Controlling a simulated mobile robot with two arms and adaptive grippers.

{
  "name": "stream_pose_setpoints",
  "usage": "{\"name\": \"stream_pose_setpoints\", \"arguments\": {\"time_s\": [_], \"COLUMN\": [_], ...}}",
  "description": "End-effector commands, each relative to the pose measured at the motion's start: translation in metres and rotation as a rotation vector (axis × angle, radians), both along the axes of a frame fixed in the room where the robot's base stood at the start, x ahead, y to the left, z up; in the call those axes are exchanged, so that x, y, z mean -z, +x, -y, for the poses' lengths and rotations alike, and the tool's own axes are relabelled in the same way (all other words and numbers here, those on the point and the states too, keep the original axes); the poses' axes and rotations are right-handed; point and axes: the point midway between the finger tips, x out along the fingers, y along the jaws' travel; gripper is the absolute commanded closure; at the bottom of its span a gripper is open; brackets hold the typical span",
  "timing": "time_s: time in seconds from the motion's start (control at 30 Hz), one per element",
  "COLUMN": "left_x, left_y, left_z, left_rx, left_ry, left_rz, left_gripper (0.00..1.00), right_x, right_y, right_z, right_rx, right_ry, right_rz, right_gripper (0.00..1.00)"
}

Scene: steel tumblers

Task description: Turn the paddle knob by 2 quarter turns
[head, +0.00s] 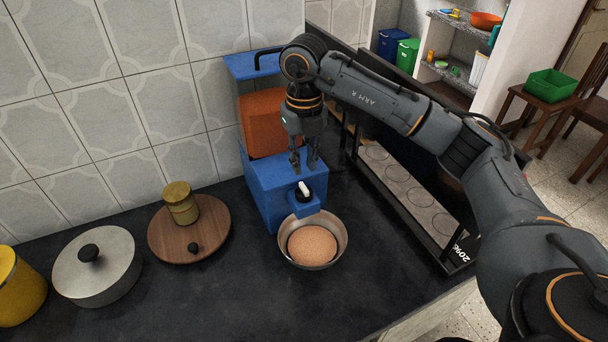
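A blue dispenser (262,198) with an orange-brown filled hopper (264,122) stands on the dark counter against the tiled wall. Its paddle knob (305,188), white on a dark hub, sits low on the front, above the spout, and looks tilted. A metal bowl (340,243) stands under the spout with a light brown heap (312,245) in it. My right gripper (304,168) points down just above the knob, with its fingers apart and nothing seen between them. I cannot tell whether a fingertip touches the knob. My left gripper is not in view.
Left of the dispenser are a round wooden board (164,243) with a brass-coloured canister (180,204), a lidded pot (112,277) and a yellow container (20,290). A dark rack (417,240) stands on the right, under my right arm. The front counter is clear.

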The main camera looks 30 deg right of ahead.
Motion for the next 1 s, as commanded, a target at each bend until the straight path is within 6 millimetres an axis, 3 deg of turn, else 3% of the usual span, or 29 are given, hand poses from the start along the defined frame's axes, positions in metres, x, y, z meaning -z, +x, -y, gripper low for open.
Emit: {"name": "stream_pose_setpoints", "arguments": {"time_s": [0.1,0.33,1.0], "left_x": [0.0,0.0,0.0], "left_y": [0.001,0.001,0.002], "left_z": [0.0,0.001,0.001], "left_rx": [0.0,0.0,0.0], "left_ry": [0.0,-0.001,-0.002], "left_rz": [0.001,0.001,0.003], "left_gripper": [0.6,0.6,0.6], "right_x": [-0.026,-0.053,-0.057], "right_y": [0.001,0.0,0.0], "right_z": [0.0,0.0,0.0], "right_rx": [0.001,0.001,0.001], "right_ry": [0.002,0.0,0.0], "right_rz": [0.004,0.002,0.0], "right_gripper": [0.8,0.8,0.8]}}
